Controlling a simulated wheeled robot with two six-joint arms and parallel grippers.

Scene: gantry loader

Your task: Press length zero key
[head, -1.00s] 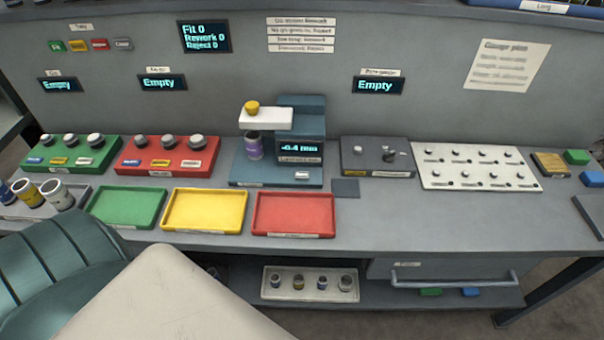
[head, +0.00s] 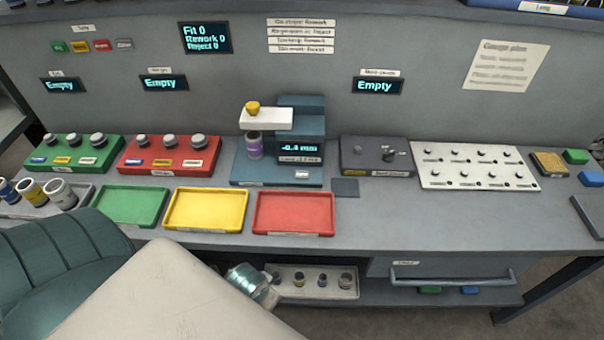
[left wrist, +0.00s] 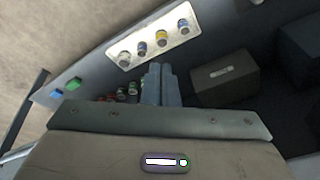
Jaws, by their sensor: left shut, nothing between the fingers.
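The length gauge (head: 278,160) stands at the middle of the bench. Its display (head: 299,148) reads about -0.4 mm. A small pale key (head: 302,174) sits on its base below the display; its lettering is too small to read. A purple-banded cylinder (head: 254,146) stands in the gauge under a white arm with a yellow knob. My left arm comes in low in front of the bench, and its fingers are hidden in the head view. In the left wrist view my left gripper (left wrist: 160,70) is shut and empty, apart from the key, which is out of that view.
Green (head: 129,205), yellow (head: 205,208) and red (head: 293,212) trays lie along the bench front. A white tray (head: 347,293) with several small cylinders is on the lower shelf and shows in the left wrist view (left wrist: 178,22). A drawer handle (head: 452,279) juts out at right.

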